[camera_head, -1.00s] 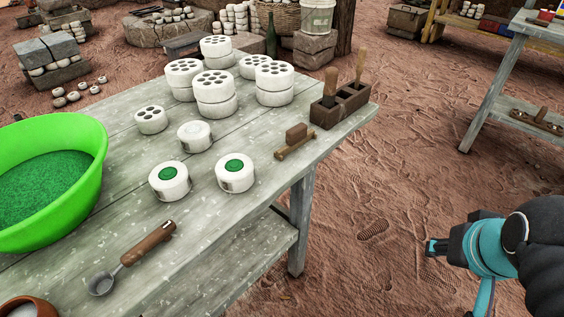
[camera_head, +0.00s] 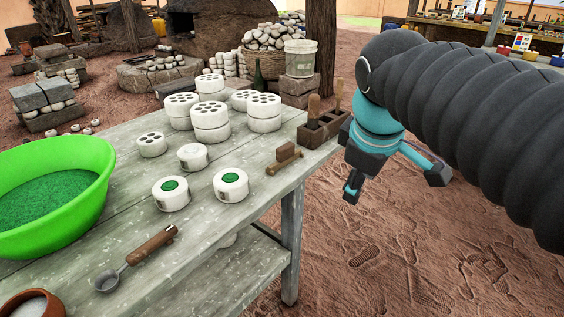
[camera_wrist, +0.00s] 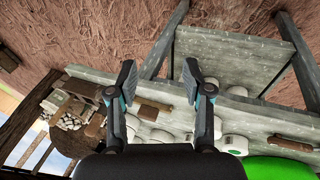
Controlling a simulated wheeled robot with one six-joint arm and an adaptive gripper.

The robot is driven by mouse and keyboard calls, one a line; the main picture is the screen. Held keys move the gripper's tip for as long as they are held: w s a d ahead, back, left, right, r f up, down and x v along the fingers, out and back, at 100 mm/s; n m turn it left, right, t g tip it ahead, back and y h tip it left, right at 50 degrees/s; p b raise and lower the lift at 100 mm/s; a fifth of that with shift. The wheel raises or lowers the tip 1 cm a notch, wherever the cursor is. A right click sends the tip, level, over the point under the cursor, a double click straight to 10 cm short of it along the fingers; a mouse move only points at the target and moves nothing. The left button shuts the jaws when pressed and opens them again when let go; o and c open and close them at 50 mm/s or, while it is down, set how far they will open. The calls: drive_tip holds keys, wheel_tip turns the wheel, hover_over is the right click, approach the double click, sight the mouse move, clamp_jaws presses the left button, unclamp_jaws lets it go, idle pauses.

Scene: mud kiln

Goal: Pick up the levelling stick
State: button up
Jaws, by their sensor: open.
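The levelling stick appears to be the small brown wooden bar with a raised block grip (camera_head: 285,157), lying on the table near its right edge. It also seems to show in the wrist view (camera_wrist: 154,104), partly seen between and beyond my fingers. My gripper (camera_head: 395,183) is open and empty, to the right of the table and apart from the stick. Its two fingers stand well apart in the wrist view (camera_wrist: 159,80).
The grey wooden table (camera_head: 225,262) holds a dark two-slot box (camera_head: 322,131) with wooden-handled tools, white perforated cylinders (camera_head: 211,117), green-topped pots (camera_head: 231,184), a scoop (camera_head: 150,247) and a green bowl (camera_head: 95,190). Open ground lies to the table's right.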

drive_tip(key=w+a+r+n+h+b, duration=0.1)
drive_tip(key=w+a+r+n+b, duration=0.1)
drive_tip(key=w+a+r+n, duration=0.4)
drive_tip(key=n+g+h+b, duration=0.1)
drive_tip(key=n+b, duration=0.1)
drive_tip(key=n, duration=0.9)
approach(284, 147)
drive_tip(key=b+x, duration=0.1)
drive_tip(key=x, duration=0.2)
drive_tip(key=b+x, duration=0.1)
drive_tip(key=x, duration=0.2)
drive_tip(key=shift+s+d+b, duration=0.15)
drive_tip(key=shift+s+b, duration=0.05)
drive_tip(key=shift+b, duration=0.1)
drive_tip(key=shift+w+b+x, duration=0.15)
drive_tip(key=shift+b+x, duration=0.3)
drive_tip(key=shift+x, duration=0.95)
drive_tip(key=shift+w+b+x, duration=0.1)
drive_tip(key=shift+b+x, duration=0.35)
drive_tip(key=shift+x, duration=0.95)
drive_tip(key=shift+r, duration=0.1)
clamp_jaws()
